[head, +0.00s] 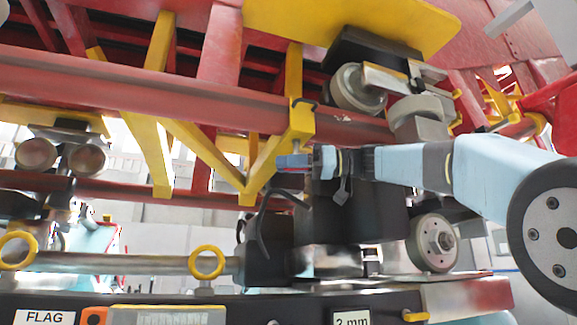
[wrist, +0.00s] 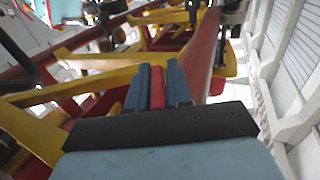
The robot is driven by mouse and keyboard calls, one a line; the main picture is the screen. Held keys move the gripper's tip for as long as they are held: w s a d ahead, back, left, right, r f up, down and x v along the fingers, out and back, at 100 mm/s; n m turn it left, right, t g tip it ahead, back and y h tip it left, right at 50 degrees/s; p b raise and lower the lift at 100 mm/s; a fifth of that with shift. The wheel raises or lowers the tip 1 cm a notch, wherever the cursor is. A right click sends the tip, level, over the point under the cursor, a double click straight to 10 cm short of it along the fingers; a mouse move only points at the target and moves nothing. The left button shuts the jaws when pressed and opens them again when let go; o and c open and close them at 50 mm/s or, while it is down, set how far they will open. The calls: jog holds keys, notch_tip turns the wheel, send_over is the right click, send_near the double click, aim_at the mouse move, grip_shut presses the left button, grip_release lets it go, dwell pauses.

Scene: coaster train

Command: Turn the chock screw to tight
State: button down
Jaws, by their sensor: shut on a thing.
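My gripper (head: 293,162) reaches in from the right in the head view, its blue fingers level just under a yellow block (head: 302,120) at the red rail. A short grey stem (head: 297,147) shows between block and fingers. In the wrist view my gripper (wrist: 158,75) is shut on a red bar (wrist: 157,88) lying between its two blue fingers. The bar looks like the handle of the chock screw, but the fingers hide most of it. I cannot read how tight the screw is.
The red rail (head: 150,85) and yellow braces (head: 205,150) crowd the space around my gripper. Grey wheels (head: 358,88) sit above my arm and another wheel (head: 433,243) below it. A dark housing (head: 360,212) stands close beneath the gripper.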

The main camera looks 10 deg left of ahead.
jog(key=shift+s+d+n+g+h, duration=0.1)
jog(key=shift+n+g+h, duration=0.45)
jog(key=shift+n+g, duration=0.75)
jog(key=shift+s+n+g+h, duration=0.1)
jog(key=shift+n+g+h, duration=0.6)
jog(key=shift+g, duration=1.1)
jog(key=shift+n+g, duration=0.3)
jog(key=shift+g, duration=0.1)
jog(key=shift+s, duration=0.1)
jog(key=c, duration=1.2)
grip_release()
jog(key=shift+o, duration=0.2)
jog(key=v, duration=1.4)
